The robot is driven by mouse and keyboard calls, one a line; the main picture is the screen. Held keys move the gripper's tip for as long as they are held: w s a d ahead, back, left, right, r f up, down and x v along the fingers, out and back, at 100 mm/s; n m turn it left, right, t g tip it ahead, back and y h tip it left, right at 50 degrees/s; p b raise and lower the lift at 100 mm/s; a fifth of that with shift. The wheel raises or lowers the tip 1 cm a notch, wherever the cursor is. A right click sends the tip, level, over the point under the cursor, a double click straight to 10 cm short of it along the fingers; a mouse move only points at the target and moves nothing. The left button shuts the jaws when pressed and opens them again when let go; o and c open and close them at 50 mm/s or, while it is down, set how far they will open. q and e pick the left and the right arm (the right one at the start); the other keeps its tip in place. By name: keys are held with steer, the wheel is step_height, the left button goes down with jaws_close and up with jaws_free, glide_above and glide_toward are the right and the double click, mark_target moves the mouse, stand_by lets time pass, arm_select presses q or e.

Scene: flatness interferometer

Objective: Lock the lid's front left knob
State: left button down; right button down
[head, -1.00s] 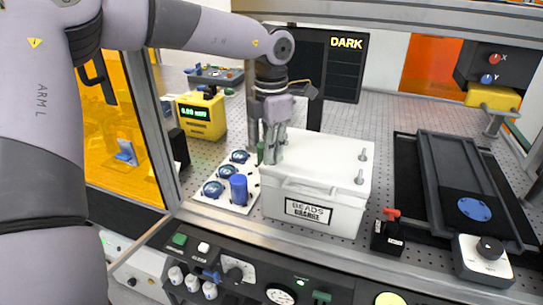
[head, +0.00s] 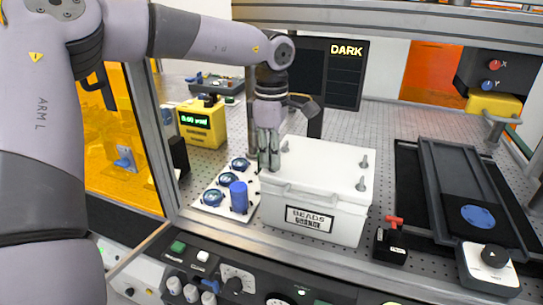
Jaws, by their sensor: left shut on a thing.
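The white box (head: 345,224) with a "BEADS" label stands on the perforated bench, its white lid (head: 325,165) on top. My left gripper (head: 269,164) points straight down at the lid's front left corner. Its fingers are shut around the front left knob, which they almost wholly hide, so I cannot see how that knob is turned. Three other grey knobs stand upright on the lid: back left (head: 284,146), back right (head: 364,161) and front right (head: 361,184). My right gripper is not in view.
Left of the box, a white plate (head: 211,207) holds several blue-topped round pieces and a blue cylinder (head: 239,196). A red-handled black block (head: 391,240) and a dark slide (head: 460,190) are at the right. A control panel runs along the front.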

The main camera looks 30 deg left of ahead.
arm_select(q)
steer(key=shift+m, duration=0.4)
steer(key=c, duration=1.8)
jaws_free()
steer(key=shift+o, duration=0.2)
step_height(320, 180, up, 12)
steer(key=shift+f, duration=0.1)
